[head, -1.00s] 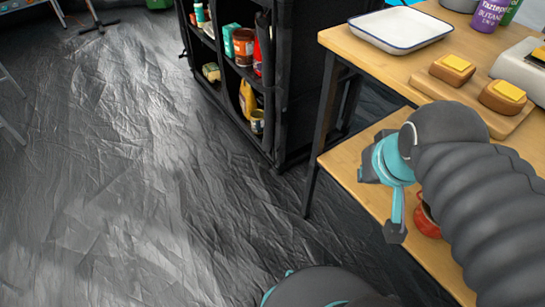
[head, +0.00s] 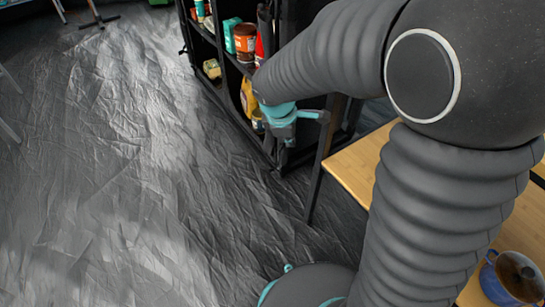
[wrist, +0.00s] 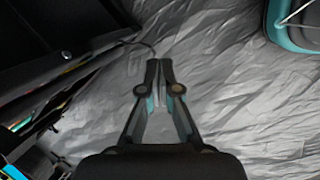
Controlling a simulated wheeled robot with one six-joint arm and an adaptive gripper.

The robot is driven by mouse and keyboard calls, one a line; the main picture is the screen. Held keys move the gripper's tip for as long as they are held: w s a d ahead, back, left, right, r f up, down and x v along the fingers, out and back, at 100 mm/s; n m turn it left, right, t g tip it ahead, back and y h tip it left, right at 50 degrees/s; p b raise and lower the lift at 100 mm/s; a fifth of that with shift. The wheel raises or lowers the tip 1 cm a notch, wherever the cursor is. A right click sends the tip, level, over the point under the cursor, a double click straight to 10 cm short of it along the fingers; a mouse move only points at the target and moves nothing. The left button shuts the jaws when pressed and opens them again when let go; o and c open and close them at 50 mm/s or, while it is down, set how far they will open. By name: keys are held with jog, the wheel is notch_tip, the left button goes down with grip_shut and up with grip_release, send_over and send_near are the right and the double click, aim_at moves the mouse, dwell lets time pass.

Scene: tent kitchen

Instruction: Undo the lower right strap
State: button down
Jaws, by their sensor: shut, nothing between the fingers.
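The black fabric shelf unit (head: 300,18) stands at the top middle of the head view, partly hidden by my arm. My gripper (head: 285,138) is low in front of its right front corner. In the wrist view my gripper (wrist: 160,65) is shut, its fingertips together and empty, over the crinkled floor. The shelf's dark frame (wrist: 65,75) is on the left there. A thin dark strap-like piece (wrist: 138,42) sticks out from it and ends close to the fingertips; I cannot tell whether they touch. I cannot make out the lower right strap clearly in the head view.
Jars and packets, including a brown jar (head: 245,40), fill the shelves. The dark floor (head: 130,180) on the left is clear.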

aim_at(274, 167)
jog(key=w+a+f+n+h+b, duration=0.1)
jog(key=w+a+f+n, duration=0.1)
jog(key=a+f+n, duration=0.45)
jog(key=w+a+f+n, duration=0.1)
jog(key=a+f+n, duration=0.25)
jog(key=f, duration=0.65)
jog(key=w+d+f+b, duration=0.1)
jog(key=w+d+f, duration=0.1)
jog(key=f, duration=0.3)
jog(key=w+d+f+m+b, duration=0.1)
jog(key=w+d+f, duration=0.2)
jog(key=f, duration=0.1)
jog(key=shift+d+f+b, duration=0.25)
jog(key=shift+f+b, duration=0.1)
jog(key=shift+b, duration=0.05)
